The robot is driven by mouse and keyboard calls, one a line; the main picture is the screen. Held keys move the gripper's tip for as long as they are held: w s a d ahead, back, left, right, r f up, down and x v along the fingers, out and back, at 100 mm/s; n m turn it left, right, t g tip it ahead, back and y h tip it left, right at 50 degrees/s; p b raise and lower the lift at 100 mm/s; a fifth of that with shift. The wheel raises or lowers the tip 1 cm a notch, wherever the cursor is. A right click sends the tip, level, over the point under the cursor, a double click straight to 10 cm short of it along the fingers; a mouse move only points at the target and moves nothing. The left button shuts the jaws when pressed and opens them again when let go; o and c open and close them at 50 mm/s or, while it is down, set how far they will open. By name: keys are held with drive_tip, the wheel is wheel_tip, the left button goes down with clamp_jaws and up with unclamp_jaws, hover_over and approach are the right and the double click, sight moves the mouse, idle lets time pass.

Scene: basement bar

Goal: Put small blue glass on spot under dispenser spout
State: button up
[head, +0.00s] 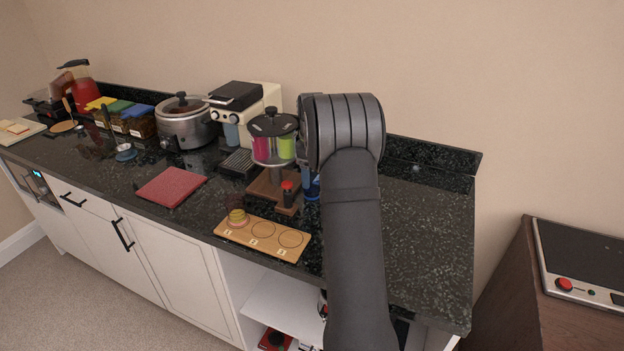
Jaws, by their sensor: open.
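The dispenser (273,140) has a dark lid and a clear drum with pink and green sections. It stands on a brown wooden base (264,188) near the middle of the counter. I cannot make out its spout or the spot under it. A blue glass-like object (311,188) shows only in part just right of the dispenser, and my arm hides the rest. My arm rises from the bottom of the head view, and its wrist is over the counter beside the dispenser. My gripper's fingers are hidden behind the arm.
A wooden board (262,237) with ringed spots lies in front of the dispenser. A red mat (171,186), a cream coffee machine (244,112) and a cooker (187,121) are to the left. The dark counter (430,230) is clear right of my arm.

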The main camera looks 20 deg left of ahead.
wheel_tip(320, 180, up, 10)
drive_tip(key=shift+f, duration=0.2)
wheel_tip(320, 180, down, 12)
drive_tip(key=shift+f, duration=0.25)
drive_tip(key=shift+s+d+r, duration=0.15)
drive_tip(key=shift+s+r, duration=0.1)
drive_tip(key=shift+r, duration=0.55)
drive_tip(key=shift+o, duration=0.4)
